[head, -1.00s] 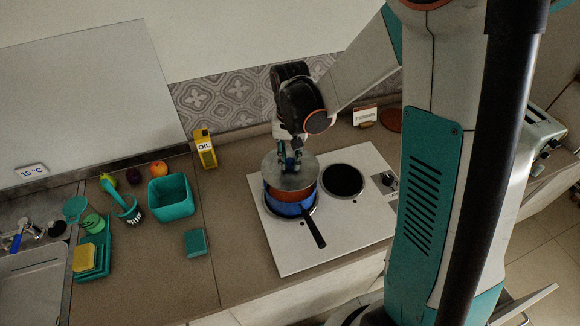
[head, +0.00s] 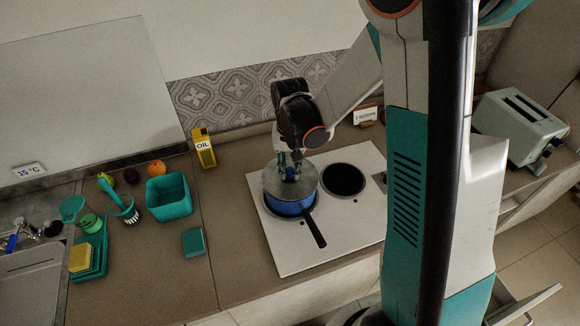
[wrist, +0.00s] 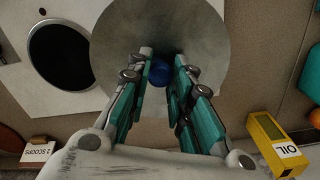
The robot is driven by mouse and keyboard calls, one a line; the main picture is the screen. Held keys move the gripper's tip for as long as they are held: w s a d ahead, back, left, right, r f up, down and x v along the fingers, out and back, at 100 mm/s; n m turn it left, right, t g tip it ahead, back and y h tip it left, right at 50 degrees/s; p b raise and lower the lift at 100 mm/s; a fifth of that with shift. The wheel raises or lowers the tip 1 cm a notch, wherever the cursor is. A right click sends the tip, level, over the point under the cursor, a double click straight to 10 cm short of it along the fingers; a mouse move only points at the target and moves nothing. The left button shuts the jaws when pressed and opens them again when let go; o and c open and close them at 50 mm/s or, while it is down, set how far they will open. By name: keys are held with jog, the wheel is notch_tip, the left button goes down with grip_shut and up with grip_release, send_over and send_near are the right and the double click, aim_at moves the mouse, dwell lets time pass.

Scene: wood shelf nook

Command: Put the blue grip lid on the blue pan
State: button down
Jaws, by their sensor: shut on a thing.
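The grey round lid (head: 274,183) is level over the blue pan (head: 289,208) in the head view, covering its opening. I see no clear gap at the near rim, but cannot tell whether the lid is fully seated. The pan stands on the left burner with its black handle (head: 314,231) toward the front right. My gripper (head: 290,171) is above the lid, shut on its blue grip. In the wrist view, the blue grip (wrist: 160,73) shows between my fingers (wrist: 161,62), with the lid (wrist: 208,38) beyond; the pan is hidden there.
The right burner (head: 343,180) on the white hob (head: 290,257) is empty. A yellow oil box (head: 204,150) stands behind on the left. A teal bin (head: 169,197) and teal block (head: 194,242) lie left, with bare counter between them and the hob.

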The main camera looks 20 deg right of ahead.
aim_at(290, 170)
jog(key=shift+f, duration=0.15)
jog(key=c, duration=1.4)
grip_release()
jog(key=shift+c, duration=0.2)
notch_tip(290, 170, up, 13)
jog(key=p, duration=0.3)
jog(key=s+r+n+t, duration=0.2)
jog(key=s+r, duration=0.3)
jog(key=s, duration=0.3)
jog(key=s+r+n+t, duration=0.2)
jog(key=s+r+t, duration=0.3)
jog(key=s, duration=0.3)
jog(key=shift+s+r+n, duration=0.2)
jog(key=shift+r+n, duration=0.1)
jog(key=shift+r, duration=0.1)
